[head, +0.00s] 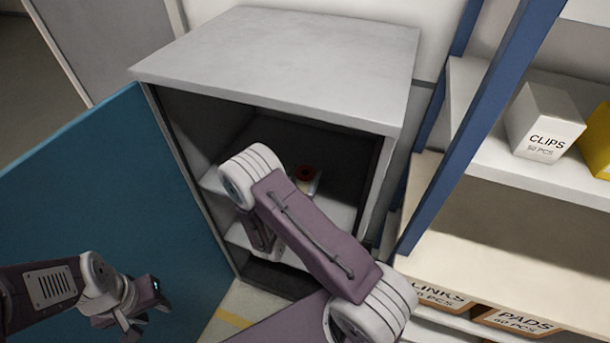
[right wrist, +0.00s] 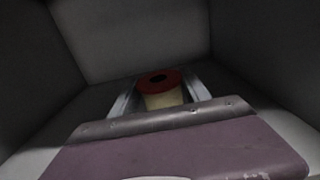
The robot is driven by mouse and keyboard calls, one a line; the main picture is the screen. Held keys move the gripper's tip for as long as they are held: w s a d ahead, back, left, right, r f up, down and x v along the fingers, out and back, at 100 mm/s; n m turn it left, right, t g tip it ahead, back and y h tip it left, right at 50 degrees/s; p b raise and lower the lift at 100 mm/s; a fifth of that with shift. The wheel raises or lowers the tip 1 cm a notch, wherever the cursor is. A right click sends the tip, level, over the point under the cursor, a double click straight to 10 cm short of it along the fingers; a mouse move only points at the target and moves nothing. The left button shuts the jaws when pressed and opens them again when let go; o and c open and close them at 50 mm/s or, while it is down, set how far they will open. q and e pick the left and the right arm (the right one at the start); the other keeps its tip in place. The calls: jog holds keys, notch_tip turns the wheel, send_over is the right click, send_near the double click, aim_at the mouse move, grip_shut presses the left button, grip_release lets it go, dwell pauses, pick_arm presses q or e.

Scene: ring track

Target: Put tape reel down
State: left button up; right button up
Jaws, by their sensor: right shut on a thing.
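The tape reel (right wrist: 162,99) has a red top with a dark hole and a cream body. It stands upright between the two grey fingers of my right gripper (right wrist: 160,97), which is shut on it. In the head view the red top of the reel (head: 306,173) shows inside the open grey cabinet (head: 290,60), above a shelf, partly behind my right arm. Whether the reel touches the shelf is hidden. My left gripper (head: 147,308) is empty, its fingers apart, in front of the blue cabinet door (head: 100,190).
The blue door stands open to the left. Cabinet walls enclose my right gripper closely. A shelf rack with a blue post (head: 480,125) stands at the right, holding a CLIPS box (head: 543,125), a LINKS box (head: 440,293) and a PADS box (head: 520,321).

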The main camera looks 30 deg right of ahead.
jog(key=shift+f, duration=0.15)
jog(key=o, duration=1.5)
